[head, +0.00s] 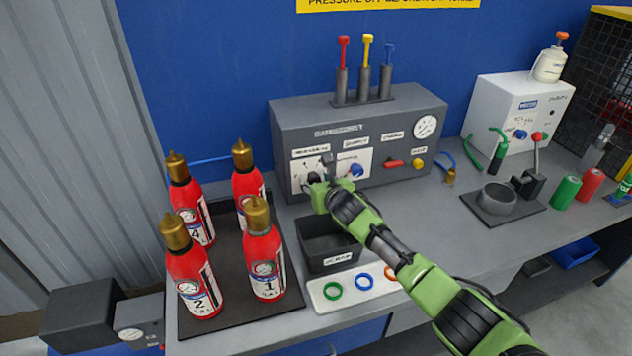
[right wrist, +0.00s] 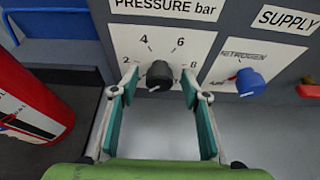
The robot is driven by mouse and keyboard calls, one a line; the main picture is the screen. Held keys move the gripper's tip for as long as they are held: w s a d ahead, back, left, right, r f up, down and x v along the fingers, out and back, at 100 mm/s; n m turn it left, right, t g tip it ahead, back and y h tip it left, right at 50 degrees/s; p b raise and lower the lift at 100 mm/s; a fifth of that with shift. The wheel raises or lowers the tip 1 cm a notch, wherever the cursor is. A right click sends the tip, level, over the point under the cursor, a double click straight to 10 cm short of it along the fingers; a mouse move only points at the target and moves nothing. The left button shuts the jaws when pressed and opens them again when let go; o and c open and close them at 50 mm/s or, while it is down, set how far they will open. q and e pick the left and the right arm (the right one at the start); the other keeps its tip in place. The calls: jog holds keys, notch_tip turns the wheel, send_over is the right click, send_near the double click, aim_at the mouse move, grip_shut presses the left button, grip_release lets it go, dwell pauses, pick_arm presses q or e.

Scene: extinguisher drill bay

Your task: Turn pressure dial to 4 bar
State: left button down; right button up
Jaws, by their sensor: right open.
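The black pressure dial (right wrist: 158,76) sits on a white plate marked "PRESSURE bar" (right wrist: 150,50), with 2, 4, 6 and 8 around it. A small white mark shows at the dial's lower edge, towards the lower left, away from the 4. My right gripper (right wrist: 161,80) is open, its teal-padded fingers on either side of the dial with gaps visible. In the head view my right gripper (head: 322,186) is at the front of the grey cabinet (head: 290,123) and largely hides the dial. My left gripper is not in view.
The blue nitrogen supply knob (right wrist: 250,82) is close right of the dial. A black bin (head: 318,258) stands below my right arm. Several red extinguishers (head: 265,265) stand on a dark tray at left. A tray with coloured rings (head: 333,291) lies at the front.

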jog(key=shift+w, duration=0.1)
jog(key=c, duration=1.1)
